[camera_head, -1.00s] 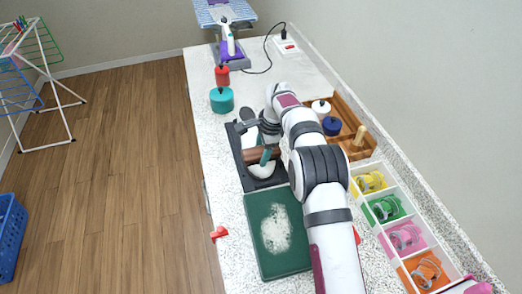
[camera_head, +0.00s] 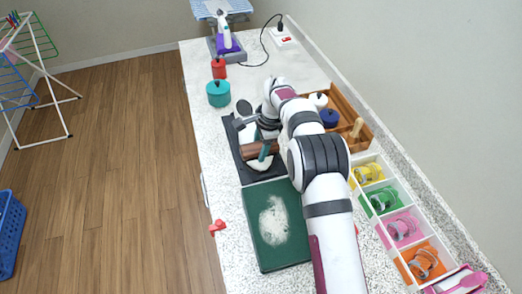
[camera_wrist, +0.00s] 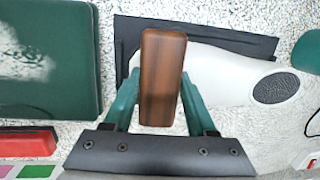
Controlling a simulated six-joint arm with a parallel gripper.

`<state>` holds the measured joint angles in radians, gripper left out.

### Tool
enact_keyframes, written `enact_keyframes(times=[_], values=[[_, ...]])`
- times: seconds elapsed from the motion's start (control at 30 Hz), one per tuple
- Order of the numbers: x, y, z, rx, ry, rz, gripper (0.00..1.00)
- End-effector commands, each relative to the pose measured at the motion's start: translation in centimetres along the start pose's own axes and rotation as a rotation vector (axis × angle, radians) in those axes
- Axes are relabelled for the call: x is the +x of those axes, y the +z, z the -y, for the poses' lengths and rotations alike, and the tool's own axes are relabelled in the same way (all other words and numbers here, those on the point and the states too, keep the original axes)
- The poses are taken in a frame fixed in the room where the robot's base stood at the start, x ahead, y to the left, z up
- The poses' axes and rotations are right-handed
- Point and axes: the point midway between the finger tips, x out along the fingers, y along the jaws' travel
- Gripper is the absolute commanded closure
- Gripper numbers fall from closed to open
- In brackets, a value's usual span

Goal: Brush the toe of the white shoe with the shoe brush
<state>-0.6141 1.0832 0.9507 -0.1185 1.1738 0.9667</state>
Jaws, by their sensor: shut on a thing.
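The shoe brush, a brown wooden block (camera_wrist: 162,75), is clamped between the teal fingers of my gripper (camera_wrist: 158,88) in the wrist view. In the head view the brush (camera_head: 252,150) lies crosswise over the front part of the white shoe (camera_head: 247,133), at my gripper (camera_head: 265,150). The wrist view shows the white shoe (camera_wrist: 222,72) running rightward from under the brush to its dark oval opening (camera_wrist: 275,88). The brush covers much of the toe end. Its bristles are hidden, so I cannot tell whether they touch the shoe.
The shoe is on a dark tray (camera_head: 235,155). A green board (camera_head: 258,245) with a white patch is nearer. A teal pot (camera_head: 218,93) and red pot (camera_head: 218,68) stand beyond. A wooden tray (camera_head: 367,137) and white divided bin (camera_head: 378,158) line the wall side.

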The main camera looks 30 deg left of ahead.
Motion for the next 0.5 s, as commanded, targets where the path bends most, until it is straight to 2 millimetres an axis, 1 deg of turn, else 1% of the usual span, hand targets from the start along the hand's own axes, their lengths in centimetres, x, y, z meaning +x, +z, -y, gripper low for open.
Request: enact_keyframes(times=[0.13,0.43,0.5], values=[[0.06,0.00,0.70,0.000,-0.001,-0.001,1.00],[0.08,0.01,0.85,-0.001,-0.001,-0.001,1.00],[0.12,-0.01,1.20,-0.001,-0.002,-0.001,1.00]])
